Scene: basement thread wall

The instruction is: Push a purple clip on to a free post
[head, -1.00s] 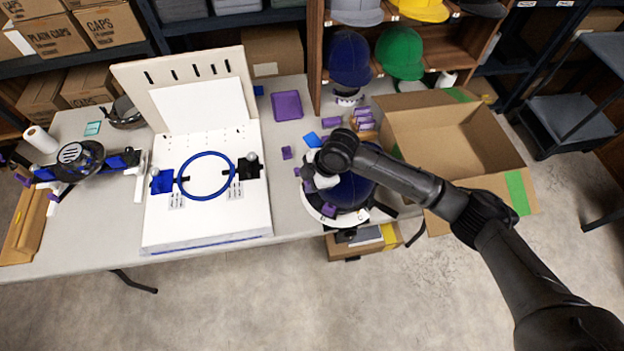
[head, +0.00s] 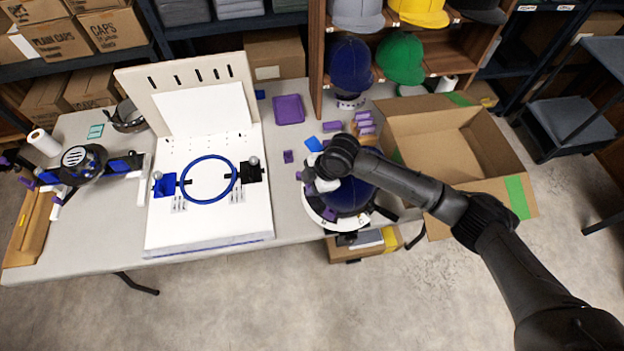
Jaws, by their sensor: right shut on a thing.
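My right gripper (head: 318,180) is over the left side of the round cap stand. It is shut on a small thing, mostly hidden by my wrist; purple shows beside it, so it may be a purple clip. The stand has a white ring (head: 312,205) and holds a dark blue cap (head: 350,195). Another purple piece (head: 330,215) sits at the ring's front. A loose purple clip (head: 288,156) lies on the table left of the stand. Several purple pieces (head: 364,120) are grouped behind it. I cannot make out a free post. My left gripper is not clearly seen.
A white board with a blue hoop (head: 209,201) stands left on the table (head: 105,225). A purple tray (head: 289,110) and blue piece (head: 313,143) lie behind the stand. An open cardboard box (head: 440,130) is close on the right. Shelves with caps stand behind.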

